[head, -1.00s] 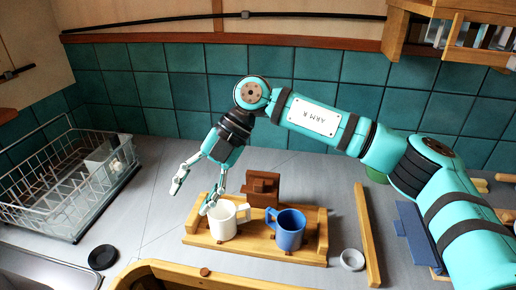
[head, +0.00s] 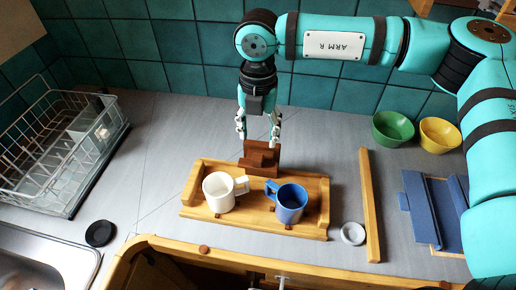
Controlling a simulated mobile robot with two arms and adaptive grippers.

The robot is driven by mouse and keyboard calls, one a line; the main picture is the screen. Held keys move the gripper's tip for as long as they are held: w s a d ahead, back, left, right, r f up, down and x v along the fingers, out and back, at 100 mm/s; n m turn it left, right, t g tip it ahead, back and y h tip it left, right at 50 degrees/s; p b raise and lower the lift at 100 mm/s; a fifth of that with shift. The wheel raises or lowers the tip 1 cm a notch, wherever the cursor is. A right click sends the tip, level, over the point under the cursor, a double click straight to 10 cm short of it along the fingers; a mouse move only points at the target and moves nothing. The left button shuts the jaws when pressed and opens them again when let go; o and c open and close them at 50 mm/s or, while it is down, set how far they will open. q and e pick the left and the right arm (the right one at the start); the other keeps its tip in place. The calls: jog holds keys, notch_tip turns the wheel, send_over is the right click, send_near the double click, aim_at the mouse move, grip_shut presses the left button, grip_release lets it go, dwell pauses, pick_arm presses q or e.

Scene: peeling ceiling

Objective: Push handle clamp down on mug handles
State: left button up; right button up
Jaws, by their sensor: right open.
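A white mug (head: 218,194) and a blue mug (head: 291,206) stand upright on a wooden stand (head: 256,221), their handles turned toward each other. The dark brown handle clamp (head: 260,158) stands raised at the back of the stand, behind the handles and apart from them. My right gripper (head: 258,138) points down just above and around the clamp's top, fingers apart, holding nothing that I can see. I cannot tell whether a finger touches the clamp. My left gripper is out of view.
A wooden bar (head: 369,205) and a small white ring-like item (head: 352,233) lie right of the stand. Green (head: 393,128) and yellow (head: 440,134) bowls and a blue item (head: 428,213) are farther right.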

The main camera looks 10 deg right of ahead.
aim_at(258, 157)
notch_tip(258, 157, down, 4)
jog(key=shift+r+p, duration=0.2)
jog(key=shift+p, duration=0.4)
notch_tip(258, 157, down, 4)
jog(key=shift+r+p, duration=0.15)
jog(key=shift+p, duration=0.45)
jog(key=shift+f, duration=0.65)
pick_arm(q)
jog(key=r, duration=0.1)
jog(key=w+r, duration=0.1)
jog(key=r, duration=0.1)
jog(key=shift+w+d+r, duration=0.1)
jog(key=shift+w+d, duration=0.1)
pick_arm(e)
grip_shut()
